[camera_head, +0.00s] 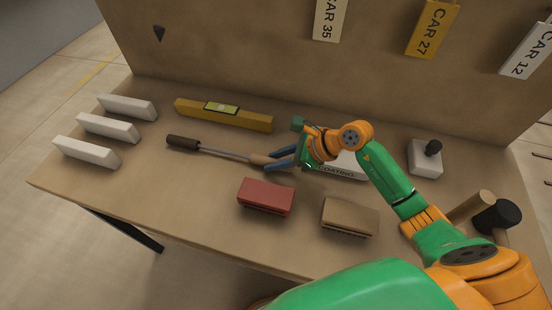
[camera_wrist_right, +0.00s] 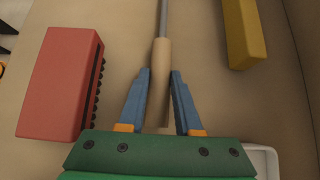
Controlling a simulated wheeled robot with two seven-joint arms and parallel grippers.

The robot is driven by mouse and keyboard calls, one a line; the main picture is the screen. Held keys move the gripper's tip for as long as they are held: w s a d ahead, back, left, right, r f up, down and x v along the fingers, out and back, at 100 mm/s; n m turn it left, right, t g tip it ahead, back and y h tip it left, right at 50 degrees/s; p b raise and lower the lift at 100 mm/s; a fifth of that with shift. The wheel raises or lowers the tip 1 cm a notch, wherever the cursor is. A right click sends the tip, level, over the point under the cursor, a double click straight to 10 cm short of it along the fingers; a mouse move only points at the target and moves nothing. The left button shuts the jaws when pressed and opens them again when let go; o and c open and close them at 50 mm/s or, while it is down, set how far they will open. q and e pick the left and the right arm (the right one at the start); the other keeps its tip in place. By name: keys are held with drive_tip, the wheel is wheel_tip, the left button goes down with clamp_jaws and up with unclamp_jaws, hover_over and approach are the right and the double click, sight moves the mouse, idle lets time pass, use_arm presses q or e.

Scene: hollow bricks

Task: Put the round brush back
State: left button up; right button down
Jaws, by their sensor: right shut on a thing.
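The round brush (camera_head: 225,154) has a dark bristle head (camera_head: 183,143), a thin grey rod and a light wooden handle. It lies low along the middle of the table; I cannot tell if it touches the top. My right gripper (camera_head: 272,160) is shut on the wooden handle, its blue fingers on both sides. In the right wrist view, the handle (camera_wrist_right: 161,60) runs between the fingertips, with the rod pointing away; the dark head is outside that view. My left gripper is not in view.
A yellow level (camera_head: 240,119) lies behind the brush. A red brush block (camera_head: 266,196) and a tan one (camera_head: 349,217) lie in front. Several white bricks (camera_head: 108,127) stand at left. A white box (camera_head: 348,168) is partly hidden by my right arm. A mallet (camera_head: 497,214) lies at right.

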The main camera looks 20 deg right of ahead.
drive_tip(key=shift+f+b, duration=0.3)
drive_tip(key=c, duration=0.5)
unclamp_jaws()
wheel_tip(320, 180, up, 4)
drive_tip(key=p, duration=0.3)
drive_tip(key=shift+f, duration=0.15)
drive_tip(key=s+a+r+p, duration=0.1)
drive_tip(key=s+r+p, duration=0.2)
drive_tip(key=s+p, duration=0.1)
drive_tip(key=s+a+r+p, duration=0.1)
drive_tip(key=s+r+p, duration=0.2)
drive_tip(key=s+p, duration=0.1)
drive_tip(key=s+a+r+p, duration=0.2)
drive_tip(key=s+r+p, duration=0.1)
drive_tip(key=s+p, duration=0.1)
drive_tip(key=shift+s+r, duration=0.2)
drive_tip(key=shift+s, duration=0.6)
